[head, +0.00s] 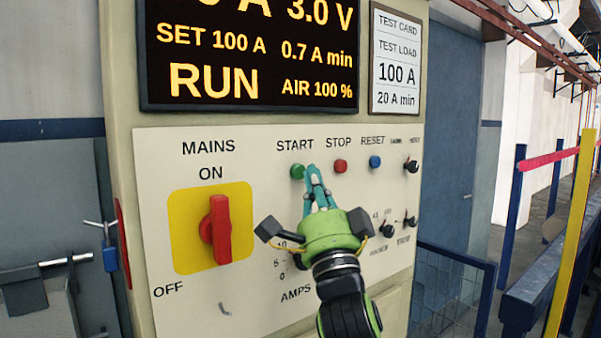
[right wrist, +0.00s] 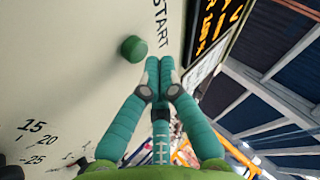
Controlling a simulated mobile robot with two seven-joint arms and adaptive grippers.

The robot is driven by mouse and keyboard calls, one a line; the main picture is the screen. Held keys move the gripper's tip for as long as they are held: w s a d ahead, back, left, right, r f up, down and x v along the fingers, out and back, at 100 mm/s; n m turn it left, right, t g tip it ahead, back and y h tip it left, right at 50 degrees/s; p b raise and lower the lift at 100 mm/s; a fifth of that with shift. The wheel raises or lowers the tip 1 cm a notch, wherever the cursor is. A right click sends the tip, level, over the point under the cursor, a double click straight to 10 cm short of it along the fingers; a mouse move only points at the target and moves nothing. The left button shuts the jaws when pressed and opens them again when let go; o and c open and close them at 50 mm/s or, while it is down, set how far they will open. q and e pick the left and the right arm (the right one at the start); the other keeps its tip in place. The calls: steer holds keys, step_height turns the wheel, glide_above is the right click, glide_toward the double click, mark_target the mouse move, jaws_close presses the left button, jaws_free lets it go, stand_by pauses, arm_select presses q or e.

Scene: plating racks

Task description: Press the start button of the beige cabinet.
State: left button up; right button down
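The beige cabinet (head: 122,60) has a pale control panel. Its green START button (head: 297,171) is under the START label, left of the red STOP button (head: 340,166). My right gripper (head: 312,172) is shut and empty, with its fingertips just right of the START button in the head view. In the right wrist view the shut fingertips (right wrist: 159,68) are together, beside the green button (right wrist: 133,48) and apart from it in the picture. I cannot tell how far they are from the panel. My left gripper is not in view.
The display (head: 250,55) reads RUN and SET 100 A. The red MAINS handle (head: 220,230) stands upright on a yellow plate. A blue RESET button (head: 375,162) and black knobs are to the right. My gripper partly hides the AMPS dial.

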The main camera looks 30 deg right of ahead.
steer(key=shift+s, duration=0.1)
steer(key=shift+s+d, duration=0.2)
steer(key=shift+s, duration=2.2)
